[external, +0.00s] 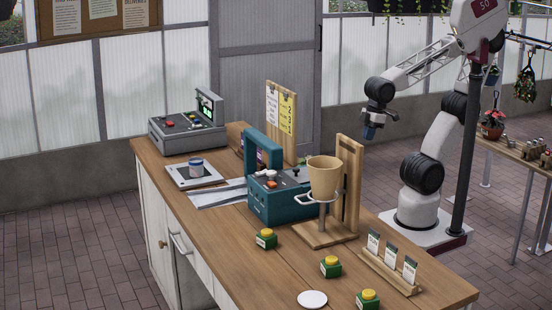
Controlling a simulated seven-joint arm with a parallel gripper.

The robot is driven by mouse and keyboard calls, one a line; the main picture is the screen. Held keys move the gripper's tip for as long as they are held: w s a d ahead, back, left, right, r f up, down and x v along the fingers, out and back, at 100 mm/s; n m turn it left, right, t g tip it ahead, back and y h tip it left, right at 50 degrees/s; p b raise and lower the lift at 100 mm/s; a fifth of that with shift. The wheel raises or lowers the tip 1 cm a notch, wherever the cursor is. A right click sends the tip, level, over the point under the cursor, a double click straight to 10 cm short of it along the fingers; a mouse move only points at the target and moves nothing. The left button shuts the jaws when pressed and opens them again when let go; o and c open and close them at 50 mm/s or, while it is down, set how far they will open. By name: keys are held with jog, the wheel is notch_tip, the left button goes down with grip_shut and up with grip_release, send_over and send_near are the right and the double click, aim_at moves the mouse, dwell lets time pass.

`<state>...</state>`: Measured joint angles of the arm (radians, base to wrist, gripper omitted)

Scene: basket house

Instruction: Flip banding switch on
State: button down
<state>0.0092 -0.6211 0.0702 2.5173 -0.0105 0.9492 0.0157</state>
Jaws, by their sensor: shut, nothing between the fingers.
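A teal machine with an arch (285,204) stands on the wooden counter; it looks like the banding machine. Small red, white and dark controls (271,182) sit on its top face. They are too small to tell which is the banding switch or how it is set. My gripper (369,138) hangs in the air at the right, beyond the counter's far edge, pointing down. It is shut and empty, well apart from the teal machine.
A tan pot (324,178) sits in a ring stand (352,190) just right of the teal machine. Wooden boards with paper notes (280,110) rise behind it. A grey console (187,130) stands at the left. Yellow-topped green boxes (266,239) and a seed-packet rack (390,268) occupy the front.

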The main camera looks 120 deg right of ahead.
jog(key=w+r+g, duration=0.1)
jog(key=w+r, duration=0.4)
jog(key=w, duration=0.5)
jog(key=r+g, duration=0.2)
jog(key=g, duration=0.1)
send_over(265, 172)
jog(key=w, duration=0.2)
jog(key=shift+d+f, duration=0.1)
jog(key=shift+f, duration=0.05)
jog(key=f, duration=0.4)
jog(key=s+f, duration=0.1)
jog(key=f, duration=0.4)
jog(key=s+f, duration=0.1)
jog(key=f, duration=0.4)
dwell(0.4)
